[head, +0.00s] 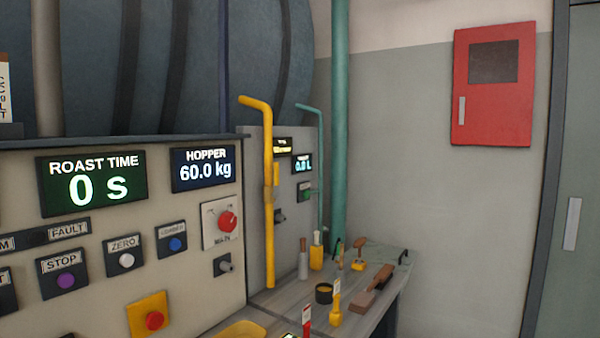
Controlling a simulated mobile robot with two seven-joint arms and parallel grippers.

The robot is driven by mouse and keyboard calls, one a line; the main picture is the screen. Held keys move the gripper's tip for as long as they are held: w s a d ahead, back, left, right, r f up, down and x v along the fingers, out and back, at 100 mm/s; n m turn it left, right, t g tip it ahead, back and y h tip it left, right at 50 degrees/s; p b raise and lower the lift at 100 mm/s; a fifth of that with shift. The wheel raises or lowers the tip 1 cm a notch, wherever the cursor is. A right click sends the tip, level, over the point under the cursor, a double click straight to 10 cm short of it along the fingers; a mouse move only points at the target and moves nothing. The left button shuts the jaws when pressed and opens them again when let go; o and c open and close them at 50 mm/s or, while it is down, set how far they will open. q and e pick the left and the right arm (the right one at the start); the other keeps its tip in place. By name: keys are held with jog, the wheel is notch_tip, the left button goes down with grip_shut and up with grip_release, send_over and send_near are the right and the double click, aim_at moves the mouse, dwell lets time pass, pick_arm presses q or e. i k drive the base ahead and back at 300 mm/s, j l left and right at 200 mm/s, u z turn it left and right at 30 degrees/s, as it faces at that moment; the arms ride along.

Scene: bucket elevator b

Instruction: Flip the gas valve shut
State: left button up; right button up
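A yellow pipe (268,220) stands upright in the middle of the head view, in front of a grey panel, and bends left at its top. A small yellow piece (276,174), which may be the gas valve's lever, sits against the pipe's right side at mid-height. It looks upright, along the pipe; it is too small to tell its exact setting. Neither of my grippers is in view.
The control panel (100,235) fills the left, with a red knob (228,222) near its right edge. A workbench (375,310) holds brushes, a black cup (324,293) and other tools. A red wall cabinet (494,85) hangs right.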

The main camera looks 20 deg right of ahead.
aim_at(276, 173)
jog(key=i+l+z, duration=0.1)
jog(key=l, duration=0.25)
jog(key=i+l, duration=0.3)
jog(key=u, duration=0.35)
jog(key=l+u, duration=0.35)
jog(key=u, duration=0.15)
jog(key=l+u, duration=0.5)
jog(key=k+l+u, duration=0.1)
jog(key=l+u, duration=0.15)
jog(key=l, duration=0.15)
jog(key=k+l+u, duration=0.2)
jog(key=l, duration=0.2)
jog(key=k+l, duration=0.1)
jog(key=l, duration=0.25)
jog(key=k+l, duration=0.15)
jog(key=l, duration=0.2)
jog(key=k+l+u, duration=0.1)
jog(key=l, duration=0.25)
jog(key=k+l, duration=0.15)
jog(key=l, duration=0.2)
